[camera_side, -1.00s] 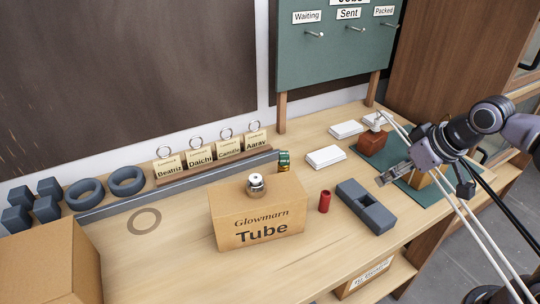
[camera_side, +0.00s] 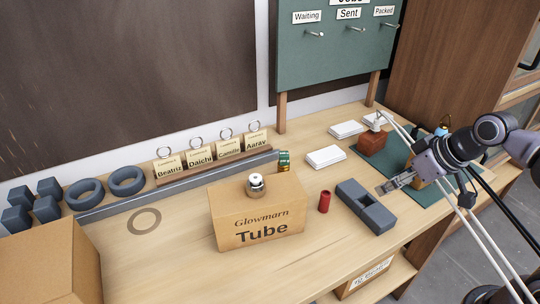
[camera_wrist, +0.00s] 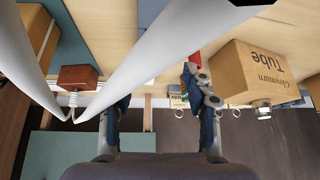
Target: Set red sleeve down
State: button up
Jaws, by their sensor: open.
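The red sleeve (camera_side: 324,201) stands upright on the bare wooden bench, between the Tube box and a dark grey block. In the wrist view the red sleeve (camera_wrist: 195,56) shows only in part, beyond the right finger, which hides the rest. My gripper (camera_side: 383,189) is open and empty, over the far right end of the grey block and to the right of the sleeve, apart from it. In the wrist view the two fingers of my gripper (camera_wrist: 160,100) are spread wide with nothing between them.
The grey slotted block (camera_side: 366,207) lies between my gripper and the sleeve. The cardboard Tube box (camera_side: 258,222) stands left of the sleeve, with a small metal-topped part (camera_side: 256,184) on it. A green mat (camera_side: 434,196) lies at right. Bench in front of the sleeve is clear.

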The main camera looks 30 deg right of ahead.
aim_at(326, 193)
jog(key=w+a+n+y, duration=0.1)
jog(key=w+a+f+n+g+y, duration=0.1)
jog(key=w+n, duration=0.1)
jog(key=w+f+n+g+y, duration=0.1)
jog(key=w+y, duration=0.1)
jog(key=shift+a+n, duration=0.3)
jog(key=shift+a, duration=0.1)
jog(key=w+n+y, duration=0.1)
jog(key=n+y, duration=0.1)
jog(key=w+f+n+g+y, duration=0.1)
jog(key=w+n, duration=0.1)
jog(key=w+f+n+y, duration=0.1)
jog(key=n+y, duration=0.1)
jog(key=n, duration=0.1)
jog(key=shift+w+a+f+y, duration=0.15)
jog(key=shift+a+f+y, duration=0.05)
jog(key=shift+f+y, duration=0.1)
jog(key=n, duration=0.1)
jog(key=n+y, duration=0.1)
jog(key=f+y, duration=0.1)
jog(key=shift+w+d+n+g, duration=0.2)
jog(key=shift+d+n+g, duration=0.05)
jog(key=shift+n+g, duration=0.15)
jog(key=shift+x, duration=3.65)
jog(key=shift+s+d+f, duration=0.1)
jog(key=shift+s+f, duration=0.05)
grip_shut()
